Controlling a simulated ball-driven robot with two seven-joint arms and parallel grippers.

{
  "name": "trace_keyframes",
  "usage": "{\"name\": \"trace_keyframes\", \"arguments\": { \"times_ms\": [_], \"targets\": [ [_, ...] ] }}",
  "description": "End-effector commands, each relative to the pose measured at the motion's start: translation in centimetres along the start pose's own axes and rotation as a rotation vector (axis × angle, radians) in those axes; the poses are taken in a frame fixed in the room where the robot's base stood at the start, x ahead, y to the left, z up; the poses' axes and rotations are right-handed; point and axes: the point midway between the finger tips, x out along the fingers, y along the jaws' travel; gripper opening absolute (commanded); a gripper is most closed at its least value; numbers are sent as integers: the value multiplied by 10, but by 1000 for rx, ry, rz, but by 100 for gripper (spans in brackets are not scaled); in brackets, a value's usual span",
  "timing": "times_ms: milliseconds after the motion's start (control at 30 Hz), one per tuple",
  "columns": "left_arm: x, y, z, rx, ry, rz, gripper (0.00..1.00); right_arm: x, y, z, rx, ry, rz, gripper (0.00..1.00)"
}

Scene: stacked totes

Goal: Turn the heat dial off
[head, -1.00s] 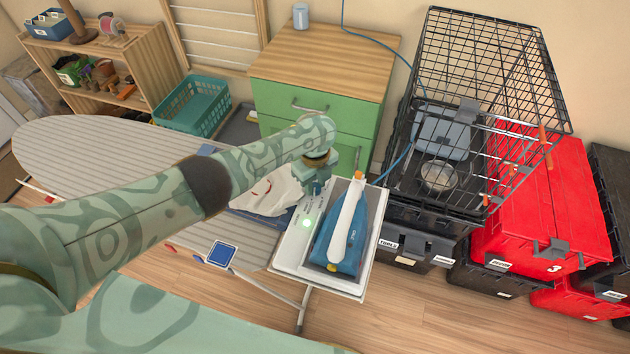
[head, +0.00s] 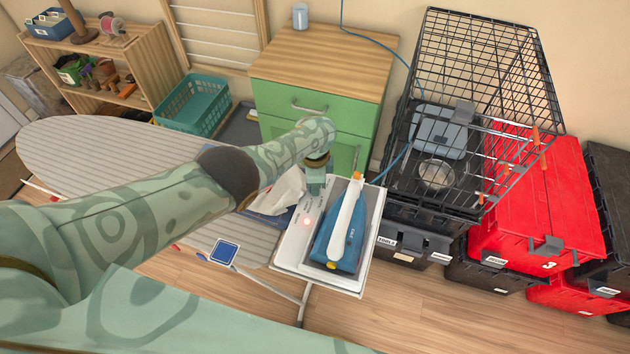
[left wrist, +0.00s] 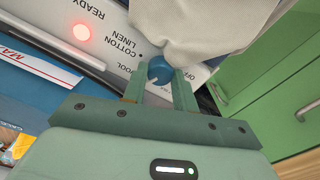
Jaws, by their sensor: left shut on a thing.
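The heat dial (left wrist: 158,68) is a small blue round knob on the white panel of the iron's station (head: 296,250). My left gripper (head: 317,188) is over the panel's far end; in the left wrist view (left wrist: 160,76) it is shut on the dial. Printed words READY, COTTON, LINEN, part of WOOL and OFF (left wrist: 191,54) run along the panel. I cannot tell for sure which word the dial points to. The ready light (head: 307,222) glows red. The blue iron (head: 342,240) with a white handle rests on the station. My right gripper is not in view.
White cloth (left wrist: 195,25) lies close beside the panel and the dial. The striped ironing board (head: 90,165) extends to the left. A green cabinet (head: 305,105) stands behind; a wire crate (head: 485,100) and red totes (head: 545,215) are at right.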

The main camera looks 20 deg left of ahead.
Motion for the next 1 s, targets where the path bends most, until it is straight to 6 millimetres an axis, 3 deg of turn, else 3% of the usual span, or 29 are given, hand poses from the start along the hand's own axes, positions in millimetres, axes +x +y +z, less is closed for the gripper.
{"name": "trace_keyframes", "arguments": {
  "times_ms": [600,1000],
  "targets": [
    [0,0,0,-551,0,-1,5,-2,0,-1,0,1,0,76],
    [0,0,0,-742,-1,-1,5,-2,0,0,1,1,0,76]
  ]
}}
